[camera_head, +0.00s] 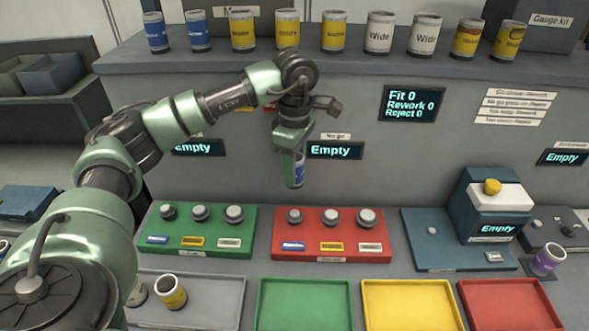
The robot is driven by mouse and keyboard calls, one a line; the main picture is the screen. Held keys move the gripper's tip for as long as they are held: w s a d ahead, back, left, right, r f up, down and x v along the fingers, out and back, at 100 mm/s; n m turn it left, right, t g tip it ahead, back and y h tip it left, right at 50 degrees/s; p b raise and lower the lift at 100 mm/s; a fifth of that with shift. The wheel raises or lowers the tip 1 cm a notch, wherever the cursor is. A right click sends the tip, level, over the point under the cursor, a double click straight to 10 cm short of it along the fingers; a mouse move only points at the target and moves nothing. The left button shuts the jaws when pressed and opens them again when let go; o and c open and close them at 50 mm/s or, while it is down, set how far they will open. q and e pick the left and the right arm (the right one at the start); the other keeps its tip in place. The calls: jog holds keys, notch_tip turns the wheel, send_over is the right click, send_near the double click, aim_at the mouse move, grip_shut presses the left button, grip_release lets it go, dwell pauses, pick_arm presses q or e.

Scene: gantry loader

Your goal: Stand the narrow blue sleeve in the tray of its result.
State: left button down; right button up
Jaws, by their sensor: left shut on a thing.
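My left gripper (293,150) is shut on a blue and white sleeve (296,174). It holds the sleeve roughly upright in the air, behind and above the red gauge block (345,258); the fingers hide part of the sleeve. A green gauge block (183,252) stands to the left. Both blocks carry three grey-topped plugs and blue, yellow and white labels. At the front are an empty green tray (303,306), yellow tray (412,306) and red tray (508,306). A screen (411,103) reads Fit 0, Rework 0, Reject 0. My right gripper is not in view.
A grey tray (225,298) holds a yellow sleeve (171,292). A blue station (492,205) reading "Empty" stands at right, with a purple-labelled sleeve (547,260) beside it. Several sleeves line the back shelf (300,62). My left arm covers the left side.

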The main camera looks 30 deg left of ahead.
pick_arm(q)
notch_tip(320, 180, up, 3)
jog(key=shift+f+p, duration=0.1)
jog(key=shift+p, duration=0.65)
